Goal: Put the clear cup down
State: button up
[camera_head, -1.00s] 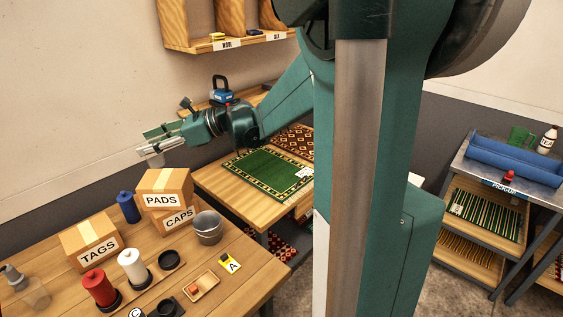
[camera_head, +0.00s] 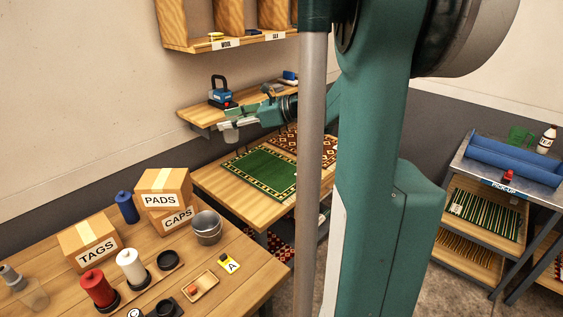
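My gripper (camera_head: 224,124) is small in view, in front of the wooden wall shelf and above the far-left end of the rug table. A pale, see-through cup (camera_head: 229,134) hangs at its fingertips, held clear of the surfaces and roughly upright. The gripper looks shut on this clear cup, though the finger contact is too small to see sharply. My arm reaches in from the right, behind my column.
A green rug (camera_head: 262,173) and a red patterned rug (camera_head: 305,147) lie on the table (camera_head: 233,206). The front bench holds boxes (camera_head: 89,245), a grey bucket (camera_head: 207,228) and spools.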

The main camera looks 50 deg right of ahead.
send_over(257, 204)
notch_tip(257, 204, down, 24)
jog(key=shift+m+h, duration=0.4)
dwell(0.5)
notch_tip(257, 204, down, 6)
jog(key=b, duration=0.1)
jog(key=shift+b, duration=0.4)
jog(key=shift+f, duration=0.15)
jog(key=shift+f+b, duration=0.5)
jog(key=shift+f, duration=1.25)
jog(key=shift+f, duration=0.25)
jog(key=o, duration=0.7)
jog(key=shift+r, duration=0.1)
jog(key=shift+c, duration=0.2)
